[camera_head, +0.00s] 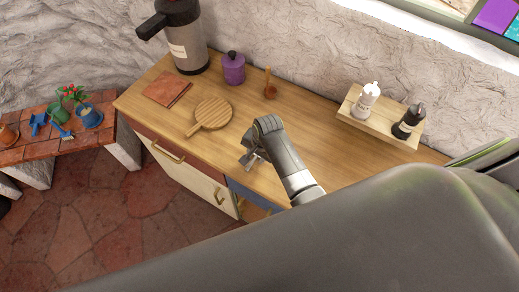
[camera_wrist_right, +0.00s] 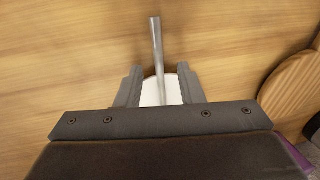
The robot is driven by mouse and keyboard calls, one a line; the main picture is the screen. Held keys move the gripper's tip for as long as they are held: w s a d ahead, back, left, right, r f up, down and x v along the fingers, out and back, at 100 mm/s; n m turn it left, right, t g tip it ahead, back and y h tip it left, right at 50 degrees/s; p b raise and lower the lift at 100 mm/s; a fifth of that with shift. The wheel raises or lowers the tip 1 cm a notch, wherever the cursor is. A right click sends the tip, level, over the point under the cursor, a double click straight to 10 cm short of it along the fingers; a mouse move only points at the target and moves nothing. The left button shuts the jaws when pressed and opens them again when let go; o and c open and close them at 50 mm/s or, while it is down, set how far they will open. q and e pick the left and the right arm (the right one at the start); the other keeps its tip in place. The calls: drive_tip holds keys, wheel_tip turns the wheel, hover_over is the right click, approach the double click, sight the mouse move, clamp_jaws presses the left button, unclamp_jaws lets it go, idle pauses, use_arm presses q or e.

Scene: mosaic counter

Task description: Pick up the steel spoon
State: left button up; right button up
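The steel spoon shows in the right wrist view as a thin grey metal handle (camera_wrist_right: 156,45), running between my fingers and out past their tips. Its other end is hidden behind my gripper. A white rounded piece (camera_wrist_right: 150,95) shows under the handle between the fingers; I cannot tell what it is. My right gripper (camera_wrist_right: 159,72) is open, with gaps between each finger and the handle. In the head view my right gripper (camera_head: 252,160) is low over the front part of the counter and hides the spoon. My left gripper is not in view.
On the wooden counter (camera_head: 325,155) are a round board (camera_head: 212,113), a reddish-brown square piece (camera_head: 167,89), a purple pot (camera_head: 233,69), a small brown mortar (camera_head: 270,91) and a large flask (camera_head: 186,40). Two bottles stand on a wooden stand (camera_head: 382,124) at right.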

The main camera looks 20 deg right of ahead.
drive_tip(key=shift+f, duration=0.2)
clamp_jaws()
idle(0.3)
